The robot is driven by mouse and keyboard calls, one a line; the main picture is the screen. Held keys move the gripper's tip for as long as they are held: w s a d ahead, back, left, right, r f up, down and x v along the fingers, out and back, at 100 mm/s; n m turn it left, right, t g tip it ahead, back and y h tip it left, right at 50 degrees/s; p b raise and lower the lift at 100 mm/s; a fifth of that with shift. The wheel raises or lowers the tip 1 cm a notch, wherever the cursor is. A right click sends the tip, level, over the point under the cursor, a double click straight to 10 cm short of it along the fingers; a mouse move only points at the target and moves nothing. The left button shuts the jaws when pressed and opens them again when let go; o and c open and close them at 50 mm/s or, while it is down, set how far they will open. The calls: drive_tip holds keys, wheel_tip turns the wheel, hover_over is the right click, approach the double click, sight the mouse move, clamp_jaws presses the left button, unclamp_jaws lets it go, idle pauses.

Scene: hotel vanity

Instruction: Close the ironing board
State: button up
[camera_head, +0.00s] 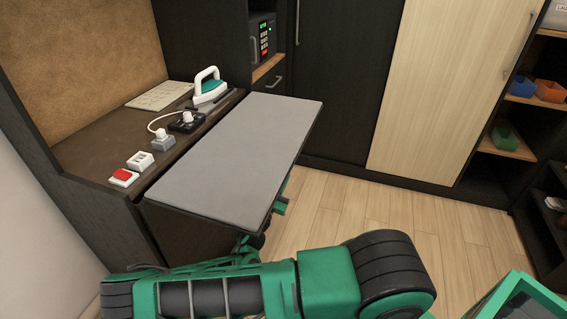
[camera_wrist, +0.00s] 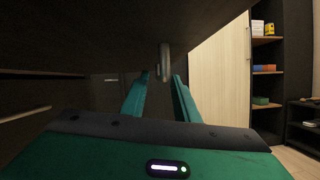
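The ironing board (camera_head: 235,150) is a flat grey panel that extends level from the side of the dark vanity counter. In the wrist view its dark underside (camera_wrist: 110,35) fills the top. My gripper (camera_wrist: 161,80) is under the board, with its two green fingers apart and nothing seen held between them. A short metal post or handle (camera_wrist: 165,60) hangs from the underside just beyond the fingertips, between them in the picture. I cannot tell whether it touches a finger. In the head view the board hides most of my gripper.
The counter (camera_head: 95,150) holds an iron (camera_head: 209,87), a red switch (camera_head: 123,177) and several small sockets and plugs. A safe (camera_head: 262,38) and a pale sliding door (camera_head: 440,80) stand behind. Shelves (camera_head: 505,145) are at right. Wooden floor (camera_head: 350,205) right of the board is clear.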

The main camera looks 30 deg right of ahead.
drive_tip(key=shift+x, duration=1.65)
drive_tip(key=shift+s, duration=0.1)
clamp_jaws()
drive_tip(key=shift+a+r, duration=0.1)
